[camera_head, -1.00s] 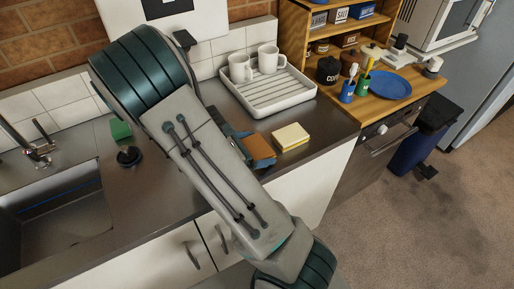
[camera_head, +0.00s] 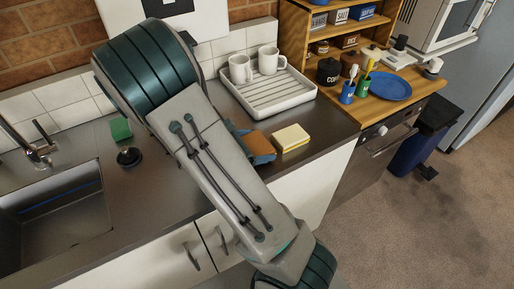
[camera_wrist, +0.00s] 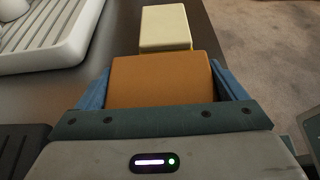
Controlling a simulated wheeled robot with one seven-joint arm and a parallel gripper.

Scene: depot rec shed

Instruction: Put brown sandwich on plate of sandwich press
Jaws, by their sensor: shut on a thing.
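The brown sandwich (camera_wrist: 160,80) is a square block between the two blue fingers of my gripper (camera_wrist: 163,88) in the wrist view. The fingers are shut on its left and right sides. In the head view the brown sandwich (camera_head: 257,143) shows just past my arm, at the front of the steel counter, with my gripper (camera_head: 252,146) partly hidden by the arm. I cannot tell whether it touches the counter. A black ridged surface (camera_wrist: 20,150) at the lower left of the wrist view may be a press plate. I cannot clearly make out the sandwich press in the head view.
A pale yellow sandwich (camera_head: 291,138) lies close beside the brown one. A white drying rack (camera_head: 268,98) with two mugs stands behind. A green block (camera_head: 121,128) and the sink (camera_head: 60,210) are left. A blue plate (camera_head: 390,86) is at the right.

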